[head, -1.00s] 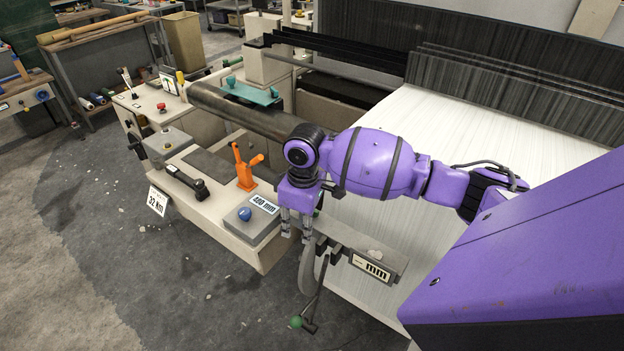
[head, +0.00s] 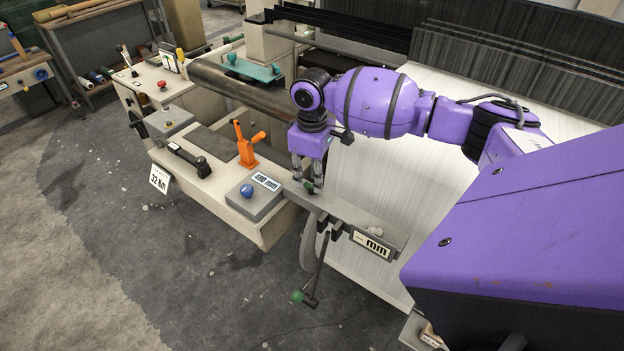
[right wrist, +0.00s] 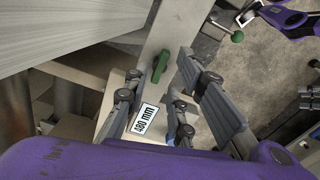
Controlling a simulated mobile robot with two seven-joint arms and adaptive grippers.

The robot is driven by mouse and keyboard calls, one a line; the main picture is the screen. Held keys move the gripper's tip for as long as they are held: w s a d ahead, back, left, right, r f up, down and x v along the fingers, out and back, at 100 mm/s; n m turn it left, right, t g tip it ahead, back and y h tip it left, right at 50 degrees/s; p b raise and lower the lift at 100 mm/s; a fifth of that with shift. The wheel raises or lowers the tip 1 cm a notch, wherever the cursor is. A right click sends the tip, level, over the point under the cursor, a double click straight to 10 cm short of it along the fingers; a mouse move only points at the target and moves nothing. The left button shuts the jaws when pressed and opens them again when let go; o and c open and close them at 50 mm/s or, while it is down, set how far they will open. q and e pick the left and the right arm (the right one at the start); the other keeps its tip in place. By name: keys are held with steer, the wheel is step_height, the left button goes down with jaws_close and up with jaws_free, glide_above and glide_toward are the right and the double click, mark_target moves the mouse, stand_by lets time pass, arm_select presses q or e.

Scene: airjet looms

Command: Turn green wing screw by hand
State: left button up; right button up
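The green wing screw (right wrist: 161,65) sits upright on a long flat grey bar (right wrist: 178,32) in the right wrist view. In the head view it is a small green spot (head: 309,188) at the bar's left end, partly hidden by my right gripper. My right gripper (head: 307,184) points down directly over it. In the right wrist view the fingers of my right gripper (right wrist: 160,76) stand apart, with the screw in line with the gap between them. I cannot tell whether a finger touches it.
A grey box with a blue knob (head: 247,190) and a "480 mm" label (head: 267,181) stands left of my gripper. Behind it is an orange lever (head: 245,145). A green-knobbed lever (head: 298,296) hangs below the bar. White warp threads (head: 380,190) spread to the right.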

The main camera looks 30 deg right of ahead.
step_height(320, 180, down, 2)
steer(key=shift+f+b, duration=0.2)
steer(key=shift+b, duration=0.1)
steer(key=shift+r, duration=0.3)
steer(key=shift+f, duration=0.1)
jaws_close()
